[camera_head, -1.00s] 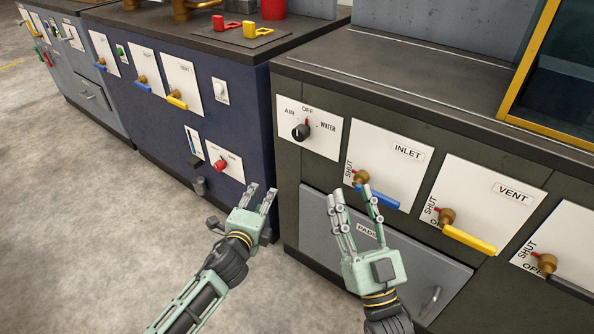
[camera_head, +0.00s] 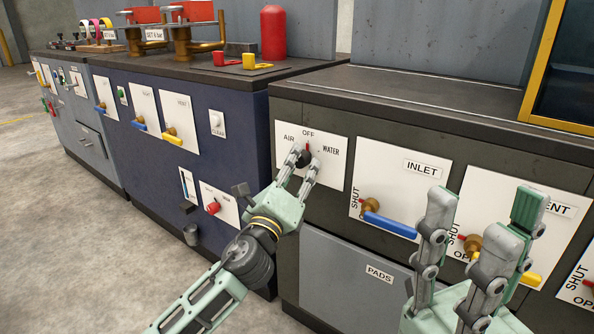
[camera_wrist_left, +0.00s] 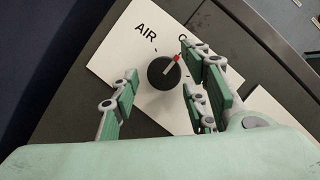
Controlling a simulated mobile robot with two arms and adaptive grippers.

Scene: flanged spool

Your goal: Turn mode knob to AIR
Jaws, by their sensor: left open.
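The mode knob (camera_head: 304,157) is black with a red pointer mark and sits on a white plate (camera_head: 335,172) labelled AIR, OFF and WATER. Its red mark points up at OFF. In the left wrist view the knob (camera_wrist_left: 163,74) lies between the spread fingers, with its red mark toward the partly hidden OFF label. My left gripper (camera_head: 304,168) is open, with its fingertips on either side of the knob; I cannot tell whether they touch it. My right gripper (camera_head: 482,215) is in front of the INLET and VENT panels, with its fingers apart and nothing between them.
The INLET valve with a blue lever (camera_head: 390,225) is right of the knob plate. The VENT valve with a yellow lever (camera_head: 528,277) is partly behind my right gripper. A grey PADS drawer (camera_head: 340,270) is below. A blue cabinet (camera_head: 140,160) stands to the left.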

